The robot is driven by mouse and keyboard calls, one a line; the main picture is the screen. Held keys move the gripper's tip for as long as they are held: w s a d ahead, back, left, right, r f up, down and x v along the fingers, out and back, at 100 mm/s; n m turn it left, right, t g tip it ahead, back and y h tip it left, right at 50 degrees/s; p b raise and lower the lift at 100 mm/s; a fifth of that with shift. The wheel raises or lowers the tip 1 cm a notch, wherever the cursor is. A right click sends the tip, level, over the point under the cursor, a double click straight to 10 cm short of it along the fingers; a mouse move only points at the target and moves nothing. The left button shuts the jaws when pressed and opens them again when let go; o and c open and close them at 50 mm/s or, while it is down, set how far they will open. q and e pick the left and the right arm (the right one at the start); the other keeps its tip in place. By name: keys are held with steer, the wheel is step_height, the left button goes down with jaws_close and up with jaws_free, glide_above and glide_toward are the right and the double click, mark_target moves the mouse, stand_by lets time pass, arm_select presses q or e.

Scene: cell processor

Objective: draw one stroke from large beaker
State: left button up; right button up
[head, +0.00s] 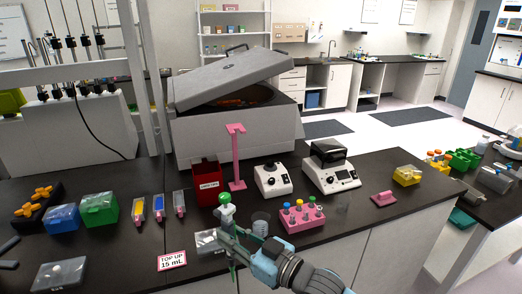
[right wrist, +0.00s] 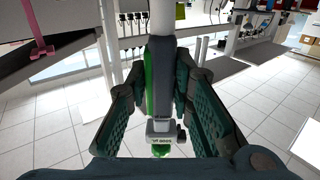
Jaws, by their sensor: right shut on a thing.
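My right gripper (head: 229,238) is shut on a pipette with a green knob (head: 225,198), held upright at the bench's front. In the right wrist view the right gripper (right wrist: 160,85) has its dark green fingers on both sides of the pipette's grey and green body (right wrist: 162,70); a white shaft runs out at the top and the green knob is at the bottom. A clear beaker (head: 260,223) stands just right of the gripper, apart from it. Another faint clear vessel (head: 342,202) stands further right; I cannot tell which is the large beaker. The pipette's tip is partly hidden. I do not clearly see my left gripper.
A pink rack with coloured caps (head: 300,218) is right of the beaker. A pink stand (head: 237,160) and a red bin (head: 206,180) are behind the gripper. A flat clear-lidded box (head: 207,243) lies at its left. A "TOP UP 15 mL" card (head: 172,261) is in front.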

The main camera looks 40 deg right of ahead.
steer(key=w+d+r+m+h+p, duration=0.2)
steer(key=w+d+r+m+h, duration=0.3)
steer(key=d, duration=0.4)
steer(key=w+d+r+m+h+p, duration=0.1)
steer(key=w+d+r+m+h, duration=0.1)
steer(key=w+d+r+h, duration=0.35)
step_height(320, 180, down, 12)
steer(key=w+d+b, duration=0.1)
steer(key=d+b, duration=0.1)
steer(key=b, duration=0.4)
steer(key=shift+d+b, duration=0.35)
steer(key=shift+b, duration=0.05)
steer(key=shift+s, duration=0.1)
steer(key=shift+f, duration=0.25)
steer(key=shift+r, duration=0.1)
